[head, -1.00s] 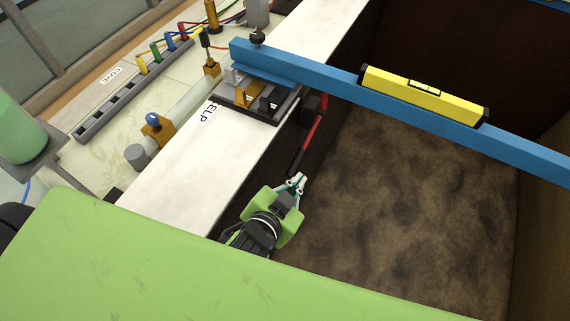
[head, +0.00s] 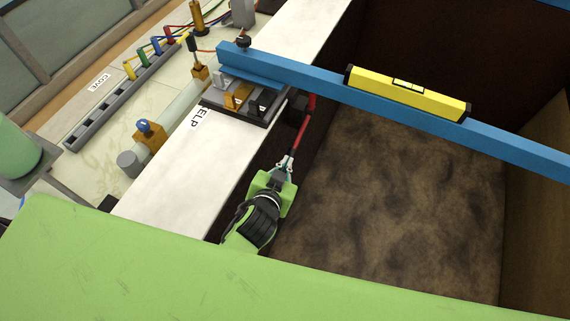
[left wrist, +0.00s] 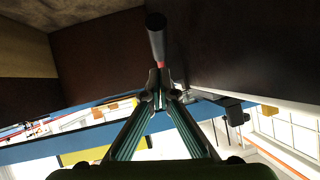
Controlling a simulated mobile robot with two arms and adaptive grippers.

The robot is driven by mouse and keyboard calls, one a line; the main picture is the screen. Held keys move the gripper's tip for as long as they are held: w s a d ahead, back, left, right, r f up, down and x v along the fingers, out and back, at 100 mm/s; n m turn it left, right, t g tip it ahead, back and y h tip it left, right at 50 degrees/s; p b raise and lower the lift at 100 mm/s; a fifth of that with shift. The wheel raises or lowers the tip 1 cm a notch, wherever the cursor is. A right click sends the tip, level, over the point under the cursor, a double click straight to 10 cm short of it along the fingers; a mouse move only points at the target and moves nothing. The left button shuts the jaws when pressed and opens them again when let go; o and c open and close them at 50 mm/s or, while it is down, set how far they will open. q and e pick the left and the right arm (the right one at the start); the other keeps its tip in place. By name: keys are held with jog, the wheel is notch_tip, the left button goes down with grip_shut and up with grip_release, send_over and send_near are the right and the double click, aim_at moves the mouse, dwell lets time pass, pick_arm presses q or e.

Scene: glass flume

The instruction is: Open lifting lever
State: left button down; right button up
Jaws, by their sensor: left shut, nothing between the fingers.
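The lifting lever (head: 300,130) is a thin red bar with a dark end, on the inner side of the white ledge below the blue beam. It slants down and left in the head view. My left gripper (head: 286,164), green with pale fingers, is at the lever's lower dark end. In the left wrist view its closed fingertips (left wrist: 161,78) are in line with the lever (left wrist: 156,42), whose dark rounded end points up in the picture. The fingers hold nothing. I cannot tell whether they touch the lever. My right gripper is not in view.
A blue beam (head: 320,88) carrying a yellow level (head: 408,93) crosses above the pit. The white ledge (head: 165,180) borders the pit on the left. The brown pit floor (head: 400,200) is clear. A light green surface (head: 150,260) fills the foreground.

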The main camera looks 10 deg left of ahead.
pick_arm(q)
jog(key=shift+w+a+f, duration=0.1)
jog(key=shift+w+f, duration=0.1)
jog(key=shift+f, duration=0.55)
jog(key=shift+w+a+f, duration=0.1)
jog(key=shift+w+f, duration=0.05)
jog(key=shift+f, duration=0.55)
jog(key=f+b, duration=0.1)
jog(key=b, duration=0.2)
jog(key=f+t+b, duration=0.1)
jog(key=f+b, duration=0.1)
jog(key=b, duration=0.1)
jog(key=shift+w+f+b, duration=0.2)
jog(key=shift+f+b, duration=0.05)
jog(key=shift+b, duration=0.15)
jog(key=shift+w+f+b, duration=0.1)
jog(key=shift+f+b, duration=0.2)
jog(key=shift+b, duration=0.1)
jog(key=shift+w+f+b, duration=0.25)
jog(key=shift+f+b, duration=0.15)
jog(key=shift+f, duration=0.25)
jog(key=shift+r, duration=0.1)
